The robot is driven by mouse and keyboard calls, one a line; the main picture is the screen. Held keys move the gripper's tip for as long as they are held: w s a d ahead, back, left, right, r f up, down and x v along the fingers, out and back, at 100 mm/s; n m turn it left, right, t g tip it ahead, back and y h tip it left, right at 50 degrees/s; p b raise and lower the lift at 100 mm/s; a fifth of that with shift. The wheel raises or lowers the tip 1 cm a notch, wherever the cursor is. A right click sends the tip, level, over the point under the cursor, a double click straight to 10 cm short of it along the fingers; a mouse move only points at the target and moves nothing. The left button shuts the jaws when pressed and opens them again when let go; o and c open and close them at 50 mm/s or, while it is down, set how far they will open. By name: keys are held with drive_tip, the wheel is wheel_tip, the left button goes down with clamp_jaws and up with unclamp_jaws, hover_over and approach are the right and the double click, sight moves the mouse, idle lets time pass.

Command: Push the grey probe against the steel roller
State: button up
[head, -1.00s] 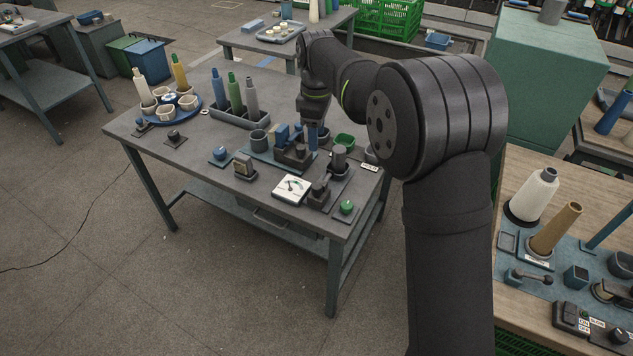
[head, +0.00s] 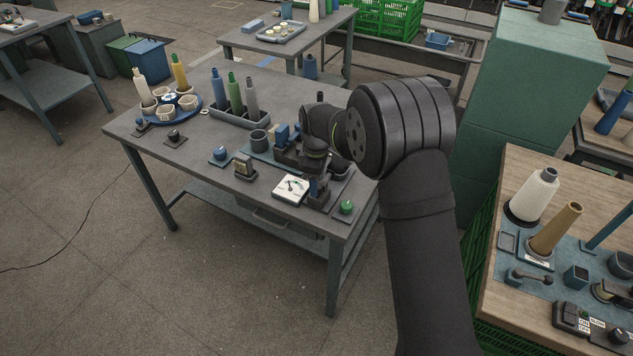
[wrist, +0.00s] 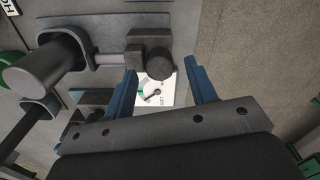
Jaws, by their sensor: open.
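My gripper (wrist: 164,72) is open, its two blue fingers apart. In the wrist view a dark grey round-ended piece on a block, which looks like the grey probe (wrist: 162,67), shows between the fingertips. I see no finger clearly touching it. A thick dark grey cylinder, perhaps the steel roller (wrist: 45,70), lies to the left beside a curved bracket, apart from the probe. In the head view my gripper (head: 318,187) is low over the front right of the table, and my wrist hides most of the probe and the roller.
A white dial gauge (head: 291,189) sits just left of my gripper, and a green button (head: 346,208) to its right. A small dark-based device (head: 245,168) stands further left. A grey tray of bobbins (head: 238,115) is at the back.

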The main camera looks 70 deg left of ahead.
sight(322, 182)
drive_tip(key=shift+f, duration=0.45)
drive_tip(key=shift+c, duration=0.2)
clamp_jaws()
drive_tip(key=shift+w+a+r, duration=0.1)
drive_tip(key=shift+w+a, duration=1.1)
drive_tip(key=shift+o, duration=0.2)
unclamp_jaws()
wheel_tip(322, 182, up, 17)
drive_tip(key=shift+r, duration=0.15)
